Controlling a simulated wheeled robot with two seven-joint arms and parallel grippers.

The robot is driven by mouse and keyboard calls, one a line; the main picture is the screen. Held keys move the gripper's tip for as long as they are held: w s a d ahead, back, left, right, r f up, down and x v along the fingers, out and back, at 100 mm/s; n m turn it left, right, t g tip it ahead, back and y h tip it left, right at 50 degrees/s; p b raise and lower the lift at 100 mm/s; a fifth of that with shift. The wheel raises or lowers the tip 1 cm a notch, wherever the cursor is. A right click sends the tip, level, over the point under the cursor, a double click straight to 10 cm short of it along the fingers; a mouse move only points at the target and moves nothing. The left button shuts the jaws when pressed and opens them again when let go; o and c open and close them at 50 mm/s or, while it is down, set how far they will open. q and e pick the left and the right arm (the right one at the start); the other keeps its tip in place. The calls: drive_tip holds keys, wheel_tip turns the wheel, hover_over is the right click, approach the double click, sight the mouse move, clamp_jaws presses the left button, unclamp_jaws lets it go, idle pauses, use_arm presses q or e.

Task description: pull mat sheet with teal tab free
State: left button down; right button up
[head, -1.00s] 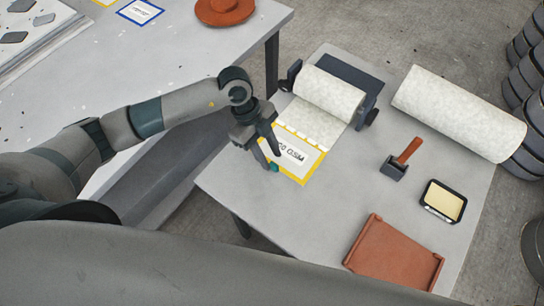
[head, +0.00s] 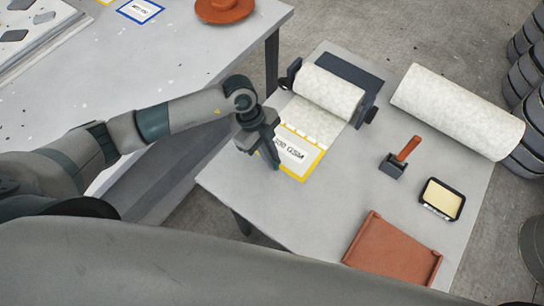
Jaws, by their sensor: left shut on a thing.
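A roll of pale speckled mat (head: 332,92) sits in a dark dispenser (head: 371,97) on the right table. Its loose mat sheet (head: 312,117) runs down toward the front left, over the top of a yellow-bordered card (head: 299,155) marked with a GSM label. My left gripper (head: 275,163) is at the left edge of this card, fingers pointing down and shut. A trace of the teal tab (head: 277,167) shows at its fingertips; the fingers hide most of it. The sheet's left part is hidden behind the gripper. My right gripper is not in view.
On the same table are a larger loose roll (head: 457,112), a roller with a red-brown handle (head: 406,154), a black tray with a cream pad (head: 442,199) and a red-brown tray (head: 394,250). The table's front left (head: 250,200) is clear.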

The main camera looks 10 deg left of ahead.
use_arm(q)
drive_tip(key=shift+s+a+p, duration=0.45)
drive_tip(key=shift+s+p, duration=0.15)
drive_tip(key=shift+s, duration=0.45)
drive_tip(key=shift+s+a+p, duration=0.4)
drive_tip(key=shift+s+p, duration=0.25)
drive_tip(key=shift+s, duration=0.4)
drive_tip(key=shift+s+a+p, duration=0.45)
drive_tip(key=shift+s+p, duration=0.15)
drive_tip(key=shift+s, duration=0.45)
drive_tip(key=shift+s+a+p, duration=0.35)
drive_tip(key=shift+s+p, duration=0.1)
drive_tip(key=shift+s, duration=0.45)
drive_tip(key=shift+s+a+p, duration=0.4)
drive_tip(key=shift+s, duration=0.45)
drive_tip(key=shift+s+a+p, duration=0.35)
drive_tip(key=shift+s+p, duration=0.1)
drive_tip(key=shift+s, duration=0.45)
drive_tip(key=shift+r, duration=0.2)
drive_tip(key=shift+r+p, duration=1.25)
drive_tip(key=shift+p, duration=0.2)
drive_tip(key=shift+r, duration=1.05)
drive_tip(key=shift+d, duration=0.1)
